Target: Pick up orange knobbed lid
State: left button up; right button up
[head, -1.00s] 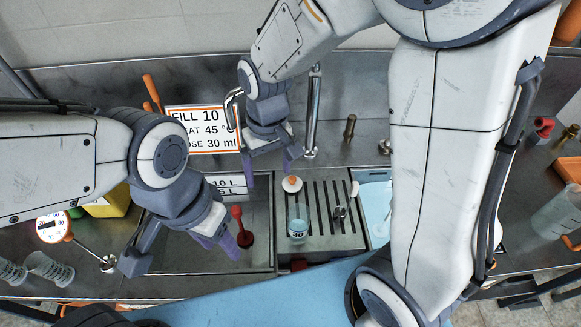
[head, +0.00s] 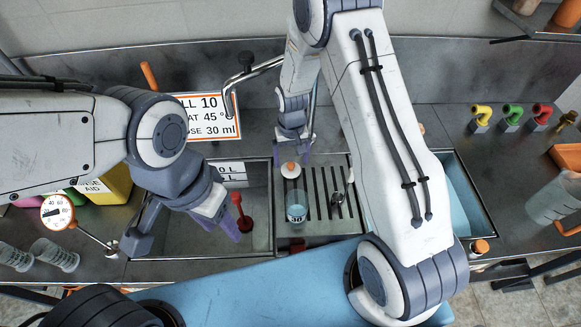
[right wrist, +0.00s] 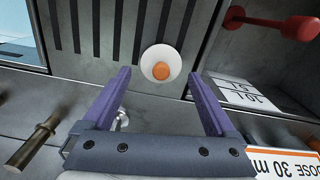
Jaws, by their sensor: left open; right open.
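The lid (head: 290,169) is a small white disc with an orange knob. It lies at the upper left of the slotted drain board, just behind a clear cup marked 30 (head: 296,206). In the right wrist view the lid (right wrist: 161,65) sits between and just beyond the two purple fingertips. My right gripper (head: 293,150) is open and empty, right behind the lid in the head view; it also shows in the right wrist view (right wrist: 158,80). My left gripper (head: 190,240) is open and empty over the left sink basin.
A red plunger-like tool (head: 241,212) stands in the left basin (head: 180,235). A sign (head: 208,117) and a bent faucet (head: 232,90) are behind. A dial thermometer (head: 57,212) is at the left. My right arm covers part of the right basin (head: 455,195).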

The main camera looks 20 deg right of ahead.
aim_at(291, 164)
jog(key=shift+a+f+p, duration=0.1)
jog(key=shift+f+p, duration=0.35)
jog(key=shift+f, duration=1.4)
jog(key=c, duration=1.1)
jog(key=shift+r, duration=0.2)
